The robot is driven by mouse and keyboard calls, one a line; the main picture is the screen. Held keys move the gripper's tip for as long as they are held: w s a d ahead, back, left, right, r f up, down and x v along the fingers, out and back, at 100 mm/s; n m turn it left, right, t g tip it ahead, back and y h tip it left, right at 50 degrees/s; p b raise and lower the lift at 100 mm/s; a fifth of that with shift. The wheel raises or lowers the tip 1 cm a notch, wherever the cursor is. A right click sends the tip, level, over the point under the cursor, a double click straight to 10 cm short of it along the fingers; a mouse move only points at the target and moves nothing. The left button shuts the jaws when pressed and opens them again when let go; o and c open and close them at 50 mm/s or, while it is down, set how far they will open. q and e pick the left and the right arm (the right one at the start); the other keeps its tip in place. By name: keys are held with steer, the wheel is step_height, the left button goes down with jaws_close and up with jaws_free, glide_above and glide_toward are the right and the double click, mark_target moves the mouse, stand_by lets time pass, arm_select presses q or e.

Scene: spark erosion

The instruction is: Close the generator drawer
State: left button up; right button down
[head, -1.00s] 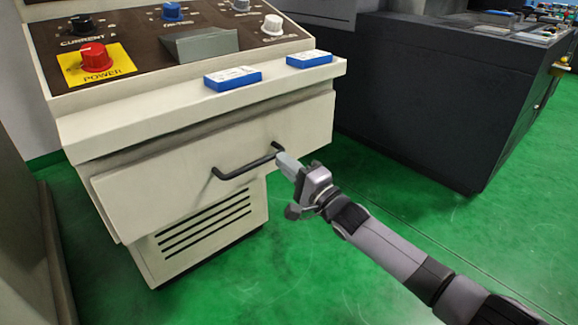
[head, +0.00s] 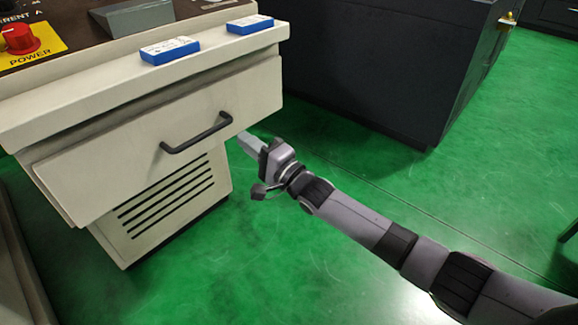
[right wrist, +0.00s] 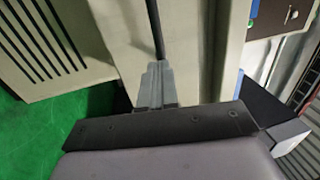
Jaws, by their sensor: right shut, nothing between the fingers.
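The generator drawer (head: 120,158) is a cream front under the console ledge, with a black bar handle (head: 197,134). The front stands out past the vented cabinet below it, so the drawer looks partly open. My right gripper (head: 243,139) is shut and empty, just right of and below the handle's right end, and appears apart from it. In the right wrist view the closed fingers (right wrist: 157,84) point along the dark handle bar (right wrist: 154,28) and the pale drawer front (right wrist: 195,50). Whether they touch the drawer I cannot tell. My left gripper is out of view.
Two blue-and-white boxes (head: 170,49) (head: 250,23) lie on the console ledge (head: 100,85). A red power knob (head: 19,38) sits on the panel. A dark machine (head: 385,70) stands at the back right. The green floor (head: 330,240) around my right arm is clear.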

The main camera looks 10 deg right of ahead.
steer(key=s+d+f+n+g+h+p, duration=0.15)
steer(key=s+d+f+n+h, duration=0.3)
steer(key=s, duration=0.65)
steer(key=s+d+f+n+g+h+b, duration=0.15)
steer(key=s+d+f+n, duration=0.25)
steer(key=s+d+f, duration=0.5)
steer(key=s+d+f+n+g+h+p, duration=0.25)
steer(key=s+f+n+h, duration=0.2)
steer(key=s, duration=0.85)
step_height(320, 180, up, 12)
steer(key=d+p, duration=0.2)
steer(key=p, duration=1.2)
steer(key=shift+s, duration=0.3)
